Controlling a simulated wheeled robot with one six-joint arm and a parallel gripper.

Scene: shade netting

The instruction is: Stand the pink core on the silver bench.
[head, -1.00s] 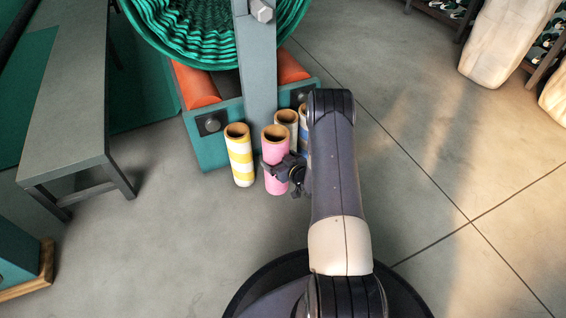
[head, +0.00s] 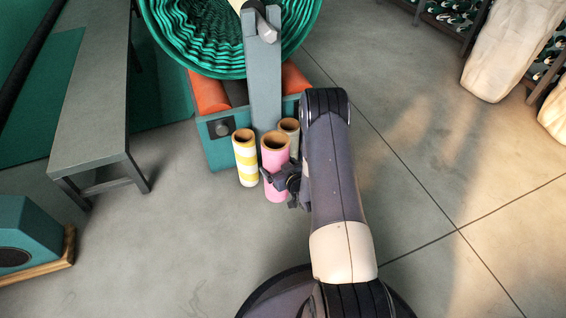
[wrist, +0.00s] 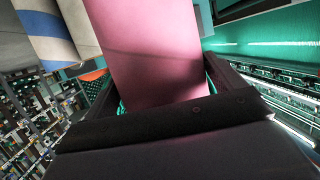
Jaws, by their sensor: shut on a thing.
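The pink core (head: 275,158) is an upright, hollow tube with a tan rim, in front of the machine in the head view. My gripper (head: 274,181) is shut on it from the right, low on its side. In the wrist view the pink core (wrist: 150,50) fills the space between my fingers. I cannot tell whether its hidden bottom is clear of the floor. The silver bench (head: 92,115) is a long, grey, flat-topped bench at the left. Its visible top is bare, and my gripper is to its right.
A yellow-and-white striped core (head: 245,158) stands close left of the pink one, and a pale core (head: 290,128) is behind it. The teal machine (head: 219,150) with its netting roll (head: 205,45) is behind. Floor is open between bench and cores.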

